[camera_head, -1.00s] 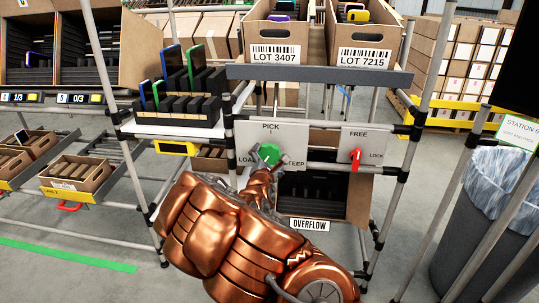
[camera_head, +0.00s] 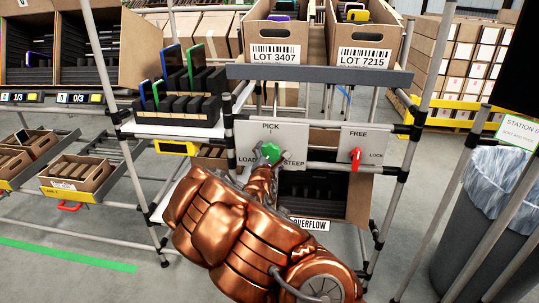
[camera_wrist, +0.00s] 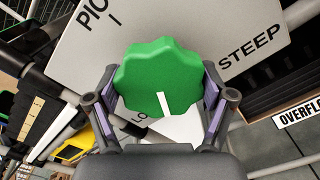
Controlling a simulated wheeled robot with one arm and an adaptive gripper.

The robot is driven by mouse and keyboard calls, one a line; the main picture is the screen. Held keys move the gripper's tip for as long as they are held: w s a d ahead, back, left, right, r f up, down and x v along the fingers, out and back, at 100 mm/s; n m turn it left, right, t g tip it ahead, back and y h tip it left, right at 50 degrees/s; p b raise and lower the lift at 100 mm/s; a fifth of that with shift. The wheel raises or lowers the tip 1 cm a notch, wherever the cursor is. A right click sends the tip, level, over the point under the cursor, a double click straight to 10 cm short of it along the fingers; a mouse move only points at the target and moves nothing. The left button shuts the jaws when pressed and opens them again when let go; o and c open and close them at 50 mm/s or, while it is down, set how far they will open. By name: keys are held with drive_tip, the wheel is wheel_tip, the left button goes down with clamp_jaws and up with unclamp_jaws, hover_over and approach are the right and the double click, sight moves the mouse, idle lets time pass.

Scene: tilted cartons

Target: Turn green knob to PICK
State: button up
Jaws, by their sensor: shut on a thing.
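The green scalloped knob (camera_head: 262,154) sits on a white panel (camera_head: 294,134) marked PICK at the top, LOAD at lower left and STEEP at lower right. In the wrist view the knob (camera_wrist: 150,70) fills the middle. Its white mark (camera_wrist: 163,103) points to the bottom of that view, away from the PICK lettering. My gripper (camera_wrist: 160,105) is shut on the knob, one finger on each side. In the head view my copper-coloured arm comes up from below, and the fingers are partly hidden at the knob.
A red knob (camera_head: 356,156) on a panel marked FREE and LOCK is to the right. Cartons (camera_head: 273,55) stand on the shelf above. Black slotted trays (camera_head: 180,110) stand at left. An OVERFLOW label (camera_wrist: 300,112) and rack posts are close by.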

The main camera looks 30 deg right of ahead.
drive_tip(key=shift+c, duration=1)
